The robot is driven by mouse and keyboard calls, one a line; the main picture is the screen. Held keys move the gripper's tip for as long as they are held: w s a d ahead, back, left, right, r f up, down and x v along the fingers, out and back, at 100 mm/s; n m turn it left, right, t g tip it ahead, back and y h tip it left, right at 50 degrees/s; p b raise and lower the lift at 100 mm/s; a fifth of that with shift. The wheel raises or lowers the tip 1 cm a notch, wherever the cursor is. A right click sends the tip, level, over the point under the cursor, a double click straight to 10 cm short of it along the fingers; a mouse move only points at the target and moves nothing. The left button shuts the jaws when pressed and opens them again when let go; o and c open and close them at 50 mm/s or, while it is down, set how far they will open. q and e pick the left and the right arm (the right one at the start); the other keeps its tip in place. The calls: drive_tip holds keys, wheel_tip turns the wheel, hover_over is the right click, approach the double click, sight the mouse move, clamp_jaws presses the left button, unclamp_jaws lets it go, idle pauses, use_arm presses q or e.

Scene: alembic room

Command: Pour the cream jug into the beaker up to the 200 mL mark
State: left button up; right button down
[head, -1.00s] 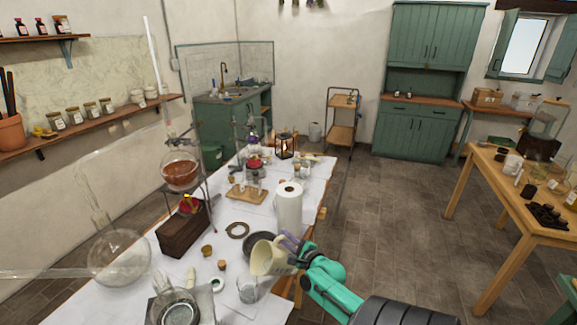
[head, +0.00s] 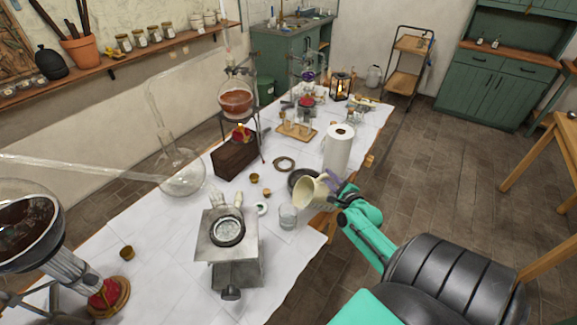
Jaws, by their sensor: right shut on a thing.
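The cream jug (head: 307,194) is tilted to the left, its mouth toward the glass beaker (head: 288,216). My right gripper (head: 341,190) is shut on the jug at its handle side and holds it above the table's right edge. The beaker stands upright on the white-covered table, just below and left of the jug's mouth. The beaker looks clear; its level and the 200 mL mark are too small to read. No stream is visible. My left gripper is not in view.
A dark bowl (head: 301,180) sits behind the jug, with a paper roll (head: 338,149) beyond. A metal stand (head: 228,249) is at the front left of the beaker. Small corks and a round-bottom flask (head: 182,175) lie further left.

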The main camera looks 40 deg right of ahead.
sight(321, 175)
drive_tip(key=shift+w+a+r+n+p, duration=0.15)
drive_tip(key=shift+a+r+n+p, duration=0.2)
drive_tip(key=shift+r+p, duration=0.2)
idle(1.0)
drive_tip(key=shift+w+a+r+n, duration=0.25)
drive_tip(key=shift+a+r+n, duration=0.2)
drive_tip(key=shift+a, duration=0.1)
drive_tip(key=shift+w+a+r+n, duration=0.25)
drive_tip(key=shift+a+r+n, duration=0.15)
drive_tip(key=shift+a+r, duration=0.1)
idle(2.6)
drive_tip(key=shift+f, duration=0.1)
